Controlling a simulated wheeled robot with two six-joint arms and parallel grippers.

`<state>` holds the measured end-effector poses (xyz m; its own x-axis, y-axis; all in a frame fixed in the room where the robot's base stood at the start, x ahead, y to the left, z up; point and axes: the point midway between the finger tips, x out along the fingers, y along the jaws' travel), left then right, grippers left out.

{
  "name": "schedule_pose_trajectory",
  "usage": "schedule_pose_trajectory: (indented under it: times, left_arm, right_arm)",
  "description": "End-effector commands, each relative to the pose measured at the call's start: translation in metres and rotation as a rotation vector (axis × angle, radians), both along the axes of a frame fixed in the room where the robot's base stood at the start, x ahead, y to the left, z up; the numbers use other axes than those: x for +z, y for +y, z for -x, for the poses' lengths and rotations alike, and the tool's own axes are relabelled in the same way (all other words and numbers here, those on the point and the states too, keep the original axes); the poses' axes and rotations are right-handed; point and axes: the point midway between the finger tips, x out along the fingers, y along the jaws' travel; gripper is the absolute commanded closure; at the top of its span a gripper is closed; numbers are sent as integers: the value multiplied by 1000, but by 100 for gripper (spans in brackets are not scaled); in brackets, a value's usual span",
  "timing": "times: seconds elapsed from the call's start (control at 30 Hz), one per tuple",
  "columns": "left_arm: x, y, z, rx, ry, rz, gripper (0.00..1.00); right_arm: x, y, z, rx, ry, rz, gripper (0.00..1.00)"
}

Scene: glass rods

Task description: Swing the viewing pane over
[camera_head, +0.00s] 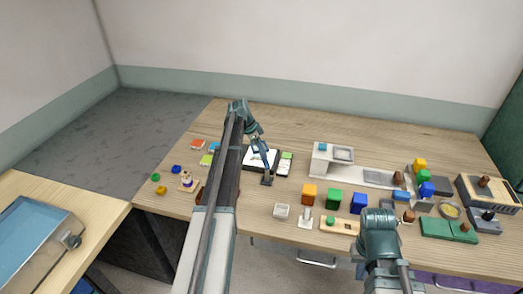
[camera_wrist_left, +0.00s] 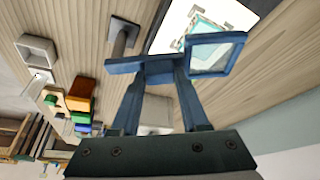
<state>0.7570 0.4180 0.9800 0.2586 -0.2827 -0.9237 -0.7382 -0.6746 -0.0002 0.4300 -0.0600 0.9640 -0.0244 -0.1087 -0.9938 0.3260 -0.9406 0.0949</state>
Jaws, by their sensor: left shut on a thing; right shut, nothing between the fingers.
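The viewing pane (camera_wrist_left: 215,54) is a clear square in a blue frame, joined to a blue bar (camera_wrist_left: 140,65). In the left wrist view my left gripper (camera_wrist_left: 158,76) is shut on this blue piece, with the pane to the right of the fingers. The pane stands in front of part of a white, dark-edged board (camera_wrist_left: 180,28) with a pale green pattern. In the head view my left gripper (camera_head: 262,146) is by the board (camera_head: 256,159); the pane is too small to make out clearly there. My right arm shows at the lower right; its fingers are hidden.
A grey post (camera_wrist_left: 122,36) stands beside the board. Coloured cubes, including an orange one (camera_head: 309,193) and a green one (camera_head: 334,199), stand to the right. A white stand (camera_head: 320,160) is behind them. The table's back strip is clear.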

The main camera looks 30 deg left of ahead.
Motion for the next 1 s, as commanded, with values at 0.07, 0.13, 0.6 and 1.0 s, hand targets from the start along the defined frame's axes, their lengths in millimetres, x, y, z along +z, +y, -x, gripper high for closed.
schedule_pose_trajectory:
  times: [0.07, 0.13, 0.6, 1.0]
  left_arm:
    - [0, 0, 0, 0, 1, -2, 100]
    - [0, 0, 0, 0, 1, -2, 100]
    - [0, 0, 0, 1, 0, -1, 25]
    - [20, 5, 5, 2, 1, -1, 25]
  right_arm:
    - [0, 0, 0, 0, 0, 0, 100]
    - [0, 0, 0, 0, 0, 0, 100]
    - [0, 0, 0, 0, 0, 0, 100]
    - [20, 0, 0, 0, 0, 0, 100]
